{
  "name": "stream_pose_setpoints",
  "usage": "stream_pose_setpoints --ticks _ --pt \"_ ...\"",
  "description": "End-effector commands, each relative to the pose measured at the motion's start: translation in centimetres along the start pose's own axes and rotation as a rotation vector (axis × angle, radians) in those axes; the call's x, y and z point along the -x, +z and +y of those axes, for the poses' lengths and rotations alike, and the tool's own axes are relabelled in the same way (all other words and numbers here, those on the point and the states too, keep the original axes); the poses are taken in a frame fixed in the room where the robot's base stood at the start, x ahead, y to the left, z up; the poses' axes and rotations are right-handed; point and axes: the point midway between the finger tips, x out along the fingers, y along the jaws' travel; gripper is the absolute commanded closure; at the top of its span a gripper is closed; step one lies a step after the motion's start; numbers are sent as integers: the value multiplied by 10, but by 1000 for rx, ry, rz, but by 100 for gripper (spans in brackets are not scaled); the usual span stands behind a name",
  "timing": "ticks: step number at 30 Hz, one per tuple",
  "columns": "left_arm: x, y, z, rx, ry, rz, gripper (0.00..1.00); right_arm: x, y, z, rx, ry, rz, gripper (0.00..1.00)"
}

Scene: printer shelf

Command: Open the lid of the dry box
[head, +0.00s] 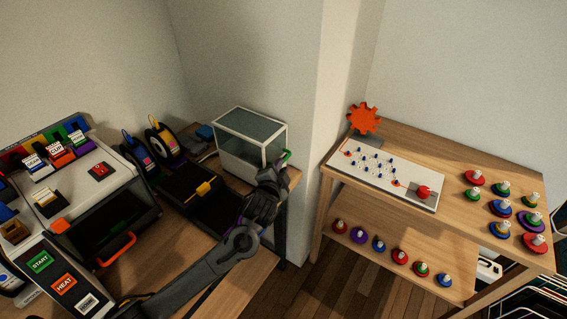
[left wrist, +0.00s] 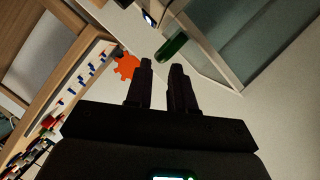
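The dry box (head: 234,158) is a white-framed box with clear glass-like panels, standing near the right end of the left bench. Its lid (head: 250,124) looks shut. A green handle (head: 286,156) sticks out from its right side. My left gripper (head: 275,172) is just below the handle in the head view. In the left wrist view, the left gripper (left wrist: 162,70) is open and empty, with the green handle (left wrist: 171,47) a little beyond its fingertips, apart from them. The dry box (left wrist: 225,72) fills the upper right there. My right gripper is not in view.
A wall corner (head: 312,110) stands just right of the dry box. A printer (head: 120,225) and filament spools (head: 160,140) occupy the bench to the left. A wooden shelf (head: 390,140) with an orange gear (head: 364,117), a peg board and coloured knobs stands to the right.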

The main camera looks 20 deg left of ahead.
Motion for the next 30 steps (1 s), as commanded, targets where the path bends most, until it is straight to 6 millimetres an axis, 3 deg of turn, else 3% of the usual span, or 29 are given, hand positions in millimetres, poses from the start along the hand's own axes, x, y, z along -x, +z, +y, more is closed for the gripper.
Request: stream_pose_setpoints --ticks 9,22,23,27,30 --pt "-37 0 1 1 0 0 77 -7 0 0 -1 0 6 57" --pt "-44 0 1 1 1 1 77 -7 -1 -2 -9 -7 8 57" --pt "-44 0 1 1 1 1 78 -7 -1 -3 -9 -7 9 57" --pt "-43 0 1 1 1 1 100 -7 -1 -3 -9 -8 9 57" --pt "-43 0 1 1 1 1 100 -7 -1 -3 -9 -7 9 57"
